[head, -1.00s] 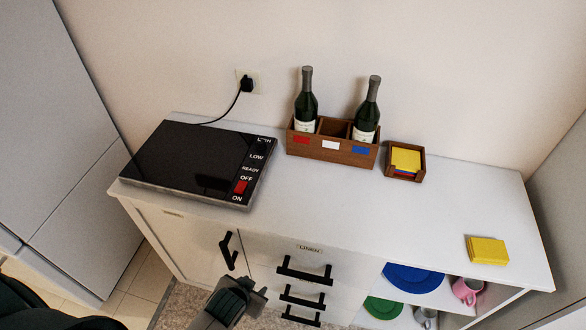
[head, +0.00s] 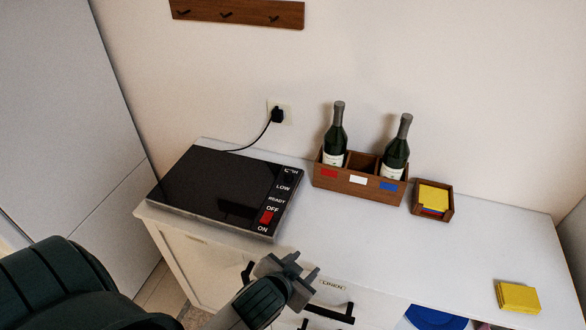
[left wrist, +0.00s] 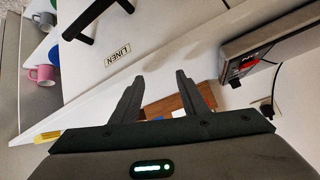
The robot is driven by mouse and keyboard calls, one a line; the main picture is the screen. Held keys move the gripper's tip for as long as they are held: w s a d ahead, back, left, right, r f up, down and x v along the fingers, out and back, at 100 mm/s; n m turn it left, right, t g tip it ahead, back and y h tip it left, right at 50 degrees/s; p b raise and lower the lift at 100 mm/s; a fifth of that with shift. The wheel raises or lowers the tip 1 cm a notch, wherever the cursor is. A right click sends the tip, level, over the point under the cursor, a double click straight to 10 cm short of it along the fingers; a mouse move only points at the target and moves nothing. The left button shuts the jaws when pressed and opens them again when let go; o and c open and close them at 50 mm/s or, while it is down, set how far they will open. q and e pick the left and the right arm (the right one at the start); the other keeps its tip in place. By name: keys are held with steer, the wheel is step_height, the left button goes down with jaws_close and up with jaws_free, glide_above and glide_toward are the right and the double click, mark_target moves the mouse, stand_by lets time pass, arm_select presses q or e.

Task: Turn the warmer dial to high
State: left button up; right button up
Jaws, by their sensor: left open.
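The warmer (head: 215,185) is a flat black-topped plate on the left of the white hutch top. Its right strip carries LOW, READY, OFF and ON labels and a red switch (head: 267,217). In the left wrist view the open fingers (left wrist: 160,78) show, with the warmer's edge (left wrist: 232,50) at upper right. My right gripper is not in view.
A wooden bottle box (head: 340,181) with two bottles, a napkin holder (head: 432,205) and a yellow stack (head: 518,297) stand right of the warmer. A cord runs to the wall outlet (head: 279,114). A hook rail (head: 240,13) hangs above. The middle of the top is clear.

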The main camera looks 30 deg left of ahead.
arm_select(q)
steer(key=w+d+r+m+t+h, duration=0.2)
steer(key=w+d+r+m+t, duration=0.15)
steer(key=w+r, duration=0.5)
steer(key=w+d+r+m+t+h, duration=0.2)
steer(key=w+d+r+t, duration=0.25)
steer(key=w+r, duration=0.4)
steer(key=w+d+r+m+g+h, duration=0.2)
steer(key=d+r+m+g+h, duration=0.65)
steer(key=d+m+h, duration=0.75)
steer(key=w+a+f+m+g+y, duration=0.2)
steer(key=a+f+m+g+y, duration=0.3)
steer(key=a, duration=0.4)
steer(key=w+a+f+m+g+y, duration=0.2)
steer(key=w+a+f+g+y, duration=0.15)
steer(key=a+y, duration=0.4)
steer(key=a+r+n+y, duration=0.2)
steer(key=a+y, duration=0.1)
steer(key=a, duration=1)
steer(key=a+r+n+g+y, duration=0.1)
steer(key=a+y, duration=0.3)
steer(key=a, duration=1)
steer(key=shift+s+a+r+n, duration=0.2)
steer(key=shift+r+n, duration=0.15)
steer(key=shift+r, duration=0.4)
